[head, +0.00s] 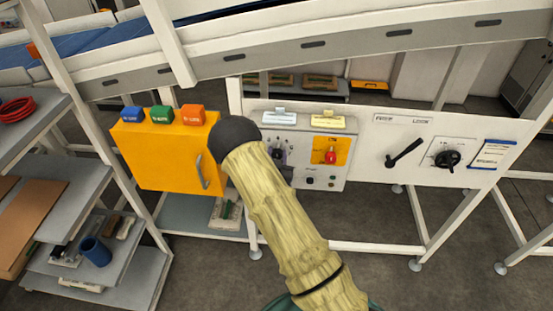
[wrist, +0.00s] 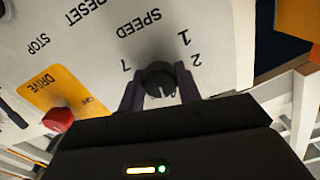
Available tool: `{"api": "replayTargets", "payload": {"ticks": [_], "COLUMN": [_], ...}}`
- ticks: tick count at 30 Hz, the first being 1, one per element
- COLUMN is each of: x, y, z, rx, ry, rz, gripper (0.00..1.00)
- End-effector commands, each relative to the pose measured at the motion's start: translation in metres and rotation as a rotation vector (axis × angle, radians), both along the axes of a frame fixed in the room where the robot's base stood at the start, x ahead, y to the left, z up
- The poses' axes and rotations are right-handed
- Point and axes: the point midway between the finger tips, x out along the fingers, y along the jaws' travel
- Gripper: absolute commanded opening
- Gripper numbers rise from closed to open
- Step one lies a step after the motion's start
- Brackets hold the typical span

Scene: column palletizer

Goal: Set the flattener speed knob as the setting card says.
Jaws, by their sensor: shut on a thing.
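The dark round flattener speed knob (wrist: 158,70) is on a pale panel, upside down in the wrist view, beside the word SPEED and the numbers 7, 1 and 2. My gripper (wrist: 160,88) has one finger on each side of the knob and is shut on it. The knob's pointer mark cannot be made out. In the head view, my arm partly covers the control panel (head: 312,181). A white-and-blue card (head: 492,153) hangs at the right, and two pale tags (head: 279,117) (head: 328,121) stand on the panel top. Their writing is too small to read, so I cannot tell which is the setting card.
A red switch (wrist: 58,119) on a yellow DRIVE plate (wrist: 45,97) is close to my gripper. A black lever (head: 404,153) and another black knob (head: 448,159) are farther right. An orange cabinet (head: 160,165) stands left. A conveyor (head: 300,50) runs above.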

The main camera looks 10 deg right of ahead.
Motion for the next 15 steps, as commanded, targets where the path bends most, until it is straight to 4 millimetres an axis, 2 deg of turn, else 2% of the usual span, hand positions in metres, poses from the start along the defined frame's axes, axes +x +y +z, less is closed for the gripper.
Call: {"api": "replayTargets", "payload": {"ticks": [1, 15], "x": [0.0003, 0.0001], "y": [0.0, -0.0004], "z": [-0.0046, -0.0077], "rx": [0.028, 0.357], "ry": [-0.011, -0.12], "rz": [0.0, 0.001], "gripper": [0.11, 0.11]}}
